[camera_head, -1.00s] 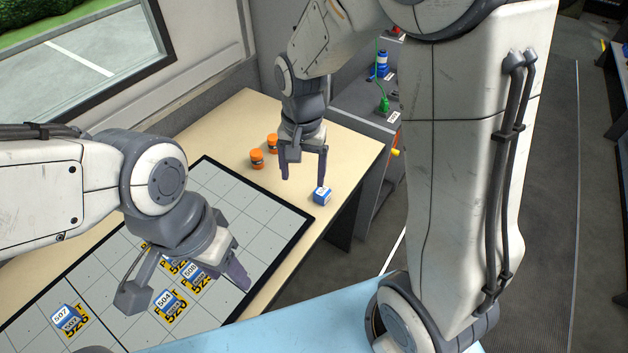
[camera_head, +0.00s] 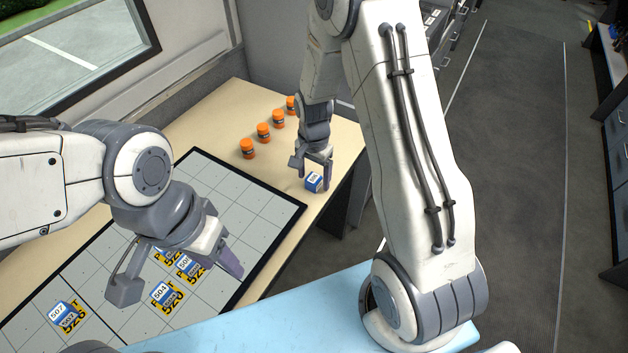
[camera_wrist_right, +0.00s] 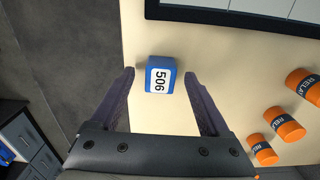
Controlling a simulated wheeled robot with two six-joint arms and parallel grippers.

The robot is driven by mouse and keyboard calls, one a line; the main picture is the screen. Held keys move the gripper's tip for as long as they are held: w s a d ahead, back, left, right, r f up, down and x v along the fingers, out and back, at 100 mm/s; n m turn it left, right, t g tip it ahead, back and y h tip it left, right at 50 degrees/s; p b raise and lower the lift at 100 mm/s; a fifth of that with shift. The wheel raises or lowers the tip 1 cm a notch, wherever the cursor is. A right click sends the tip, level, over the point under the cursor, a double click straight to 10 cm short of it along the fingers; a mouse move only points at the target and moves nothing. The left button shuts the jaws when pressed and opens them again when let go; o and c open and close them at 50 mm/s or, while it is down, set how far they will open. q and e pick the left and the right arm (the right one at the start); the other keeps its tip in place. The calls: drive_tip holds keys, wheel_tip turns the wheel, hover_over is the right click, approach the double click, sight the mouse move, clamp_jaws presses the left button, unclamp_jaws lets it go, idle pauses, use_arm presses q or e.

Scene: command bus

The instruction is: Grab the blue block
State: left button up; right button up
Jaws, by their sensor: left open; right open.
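A blue block (camera_head: 313,182) with a white label stands on the beige table near its right edge. In the right wrist view the blue block (camera_wrist_right: 161,75) reads 506 and lies ahead, between the lines of the two fingers. My right gripper (camera_head: 313,180) is open around or just above it in the head view; its fingertips also show in the right wrist view (camera_wrist_right: 160,75). I cannot tell whether a finger touches the block. My left gripper (camera_head: 180,285) is open and empty above the gridded board (camera_head: 235,195). Other blue-and-white blocks, such as one marked 507 (camera_head: 60,312), are on the board.
Several orange canisters (camera_head: 263,131) stand in a row at the back of the table (camera_head: 205,125), left of my right gripper. The table's right edge is close to the block. A light blue surface (camera_head: 255,335) lies in front.

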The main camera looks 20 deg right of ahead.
drive_tip(key=shift+f, duration=0.45)
drive_tip(key=shift+c, duration=0.3)
clamp_jaws()
drive_tip(key=shift+r, duration=0.1)
